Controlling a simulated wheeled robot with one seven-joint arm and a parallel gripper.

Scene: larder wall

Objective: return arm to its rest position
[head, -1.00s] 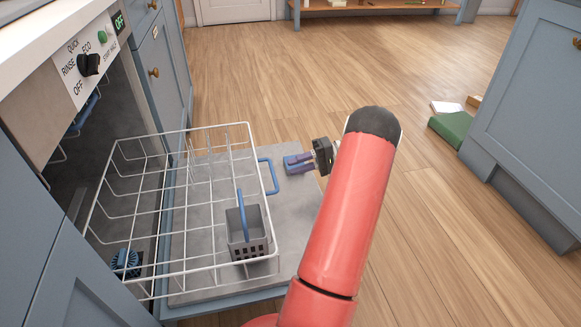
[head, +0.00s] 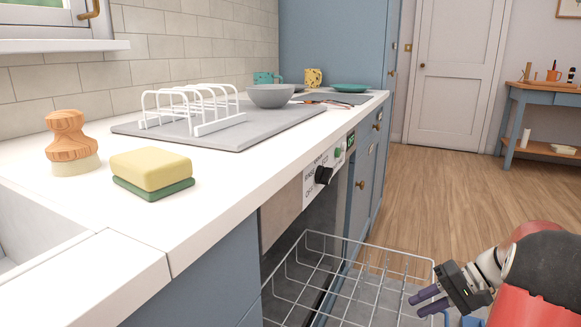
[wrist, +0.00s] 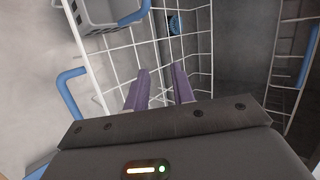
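My gripper (head: 416,305) is at the lower right of the head view, beside the front end of the white wire dishwasher rack (head: 370,246). In the wrist view its two purple fingers (wrist: 160,68) are spread apart with nothing held between them. The pulled-out rack shows beyond the fingers there. A blue handle (wrist: 72,92) is left of the fingers, and a grey cutlery basket (wrist: 98,12) is at the top left. My red arm fills the lower right of the head view and hides part of the floor.
The white counter (head: 235,175) runs along the left above the dishwasher. It carries a wooden brush (head: 68,140), a yellow-green sponge (head: 152,172), a white plate rack (head: 195,105) and a grey bowl (head: 270,95). Open wooden floor (head: 450,195) lies beyond the rack.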

